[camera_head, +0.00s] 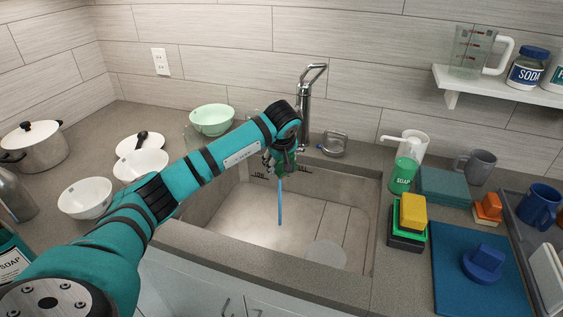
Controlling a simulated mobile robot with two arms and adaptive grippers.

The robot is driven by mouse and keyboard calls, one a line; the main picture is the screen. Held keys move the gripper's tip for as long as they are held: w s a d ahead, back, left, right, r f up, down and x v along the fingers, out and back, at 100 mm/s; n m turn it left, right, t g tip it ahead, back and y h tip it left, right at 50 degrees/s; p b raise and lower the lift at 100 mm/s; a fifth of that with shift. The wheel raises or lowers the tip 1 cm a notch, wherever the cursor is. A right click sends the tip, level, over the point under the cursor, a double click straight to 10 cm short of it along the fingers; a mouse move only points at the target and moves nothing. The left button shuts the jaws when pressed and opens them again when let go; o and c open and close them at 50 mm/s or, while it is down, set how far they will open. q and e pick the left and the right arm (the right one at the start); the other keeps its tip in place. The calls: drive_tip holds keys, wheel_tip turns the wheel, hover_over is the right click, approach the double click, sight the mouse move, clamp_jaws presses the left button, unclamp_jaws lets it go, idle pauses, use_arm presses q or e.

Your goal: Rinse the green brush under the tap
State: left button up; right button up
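My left arm reaches across the counter from the left. Its gripper (280,164) is over the back part of the sink (228,203), small and partly hidden by its own wrist. Dark green shapes show at the fingers. I cannot tell whether they are the green brush or finger parts, nor whether the fingers are closed. The metal tap (304,98) stands behind the sink, its lower part partly covered by my wrist. A thin blue stream (280,203), which looks like running water, drops straight below the gripper into the sink. My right gripper is out of view.
Right of the sink stand a green soap bottle (403,174), a yellow block (413,207) on a green and black stack, and a blue mat (450,285) with a blue knobbed object (484,262). White bowls (86,198) and a pot (34,145) stand left.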

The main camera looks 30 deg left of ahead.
use_arm(q)
drive_tip(key=shift+s, duration=0.1)
drive_tip(key=shift+s+d+p, duration=0.2)
drive_tip(key=shift+s+d, duration=0.2)
drive_tip(key=shift+s, duration=0.2)
drive_tip(key=shift+s+d+p, duration=0.2)
drive_tip(key=shift+s+d, duration=0.15)
drive_tip(key=shift+s, duration=0.2)
drive_tip(key=shift+s+d+p, duration=0.1)
drive_tip(key=shift+s+d, duration=0.35)
drive_tip(key=shift+s, duration=0.25)
drive_tip(key=shift+s+d+p, duration=0.1)
drive_tip(key=shift+s+d, duration=0.4)
drive_tip(key=shift+s, duration=0.25)
drive_tip(key=shift+s+d+p, duration=0.1)
drive_tip(key=shift+s+d, duration=0.35)
drive_tip(key=shift+s, duration=0.25)
drive_tip(key=shift+r, duration=0.1)
drive_tip(key=s+d+r+p, duration=0.2)
drive_tip(key=s+r, duration=0.2)
drive_tip(key=shift+d+p, duration=0.3)
drive_tip(key=shift+d, duration=0.05)
